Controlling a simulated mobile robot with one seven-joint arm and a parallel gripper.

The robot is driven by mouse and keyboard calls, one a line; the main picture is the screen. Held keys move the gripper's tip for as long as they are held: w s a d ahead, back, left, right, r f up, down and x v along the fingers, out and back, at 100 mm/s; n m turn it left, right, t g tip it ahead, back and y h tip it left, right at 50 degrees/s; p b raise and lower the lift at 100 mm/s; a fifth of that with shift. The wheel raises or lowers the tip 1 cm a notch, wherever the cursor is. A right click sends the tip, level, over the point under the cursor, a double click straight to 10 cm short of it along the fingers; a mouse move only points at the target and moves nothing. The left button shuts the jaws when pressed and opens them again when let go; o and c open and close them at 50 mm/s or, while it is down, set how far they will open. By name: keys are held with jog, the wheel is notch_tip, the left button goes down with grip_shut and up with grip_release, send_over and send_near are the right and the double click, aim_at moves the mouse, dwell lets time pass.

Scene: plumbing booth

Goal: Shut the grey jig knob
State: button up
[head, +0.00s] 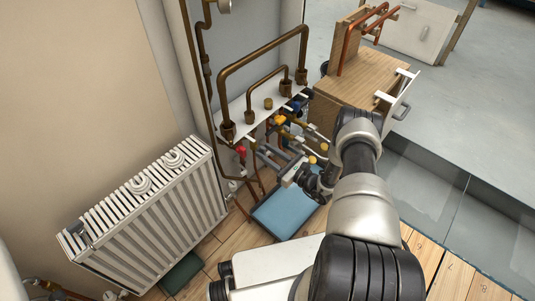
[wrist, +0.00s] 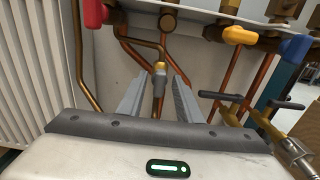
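My gripper (wrist: 158,92) is open, its two grey fingers apart and pointing at the pipework under the white shelf. In the head view my gripper (head: 266,155) reaches in from the right, below the shelf. A brass pipe end with a small grey and yellow top (wrist: 159,70) shows between the fingers, seemingly beyond them; I see no contact. A grey metal fitting (wrist: 296,152) on brass pipe is at the lower right of the wrist view, outside the fingers. I cannot tell for certain which grey part is the jig knob.
Red (wrist: 93,13), yellow (wrist: 240,35) and blue (wrist: 297,47) valve handles hang under the shelf (head: 240,119). Dark T-handles (wrist: 220,97) stand right of the fingers.

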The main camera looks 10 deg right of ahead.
jog(key=shift+c, duration=0.3)
grip_shut()
jog(key=shift+d+m, duration=0.1)
jog(key=shift+m, duration=0.3)
jog(key=m, duration=1.7)
jog(key=shift+d+f, duration=0.1)
jog(key=shift+f, duration=0.2)
